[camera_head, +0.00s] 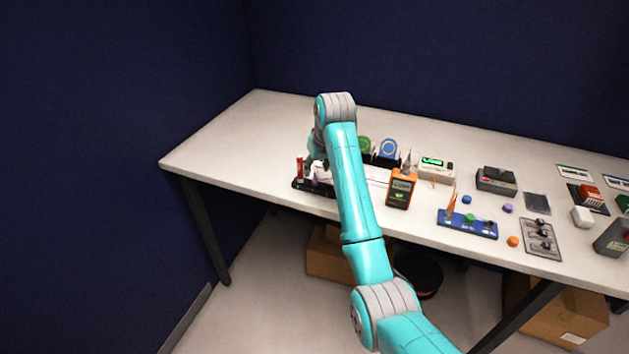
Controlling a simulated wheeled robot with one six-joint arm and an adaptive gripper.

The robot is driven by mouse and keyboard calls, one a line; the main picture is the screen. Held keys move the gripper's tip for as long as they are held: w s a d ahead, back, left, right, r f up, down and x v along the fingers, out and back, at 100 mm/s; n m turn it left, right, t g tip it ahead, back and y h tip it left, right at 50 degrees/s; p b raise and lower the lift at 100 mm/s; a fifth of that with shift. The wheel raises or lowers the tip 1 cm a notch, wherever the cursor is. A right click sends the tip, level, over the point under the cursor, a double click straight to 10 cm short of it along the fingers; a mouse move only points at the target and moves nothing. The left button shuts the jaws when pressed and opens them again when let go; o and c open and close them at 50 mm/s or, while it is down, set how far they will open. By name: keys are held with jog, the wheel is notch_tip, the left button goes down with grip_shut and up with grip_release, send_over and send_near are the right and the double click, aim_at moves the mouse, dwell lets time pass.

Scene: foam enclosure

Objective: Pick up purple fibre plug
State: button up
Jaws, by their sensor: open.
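A small purple piece (317,182) shows at the black rack (299,184) near the table's left front edge; it is too small to make out fully. It may be the purple fibre plug. Another small purple piece (507,208) lies alone on the right half of the table. My gripper (317,165) is at the end of my teal arm, just above the black rack and close to the first purple piece. It is open. My arm hides part of the rack, and I cannot tell whether the fingers touch anything.
A red upright piece (300,169) stands at the rack's left end. An orange meter (401,188) stands right of my arm. A blue tray (467,224), grey boxes and several small coloured pieces fill the right side. The far left tabletop (235,140) is clear.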

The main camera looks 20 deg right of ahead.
aim_at(315, 177)
jog(key=shift+x, duration=2.75)
jog(key=shift+s+d+f, duration=0.1)
jog(key=shift+s, duration=0.1)
grip_shut()
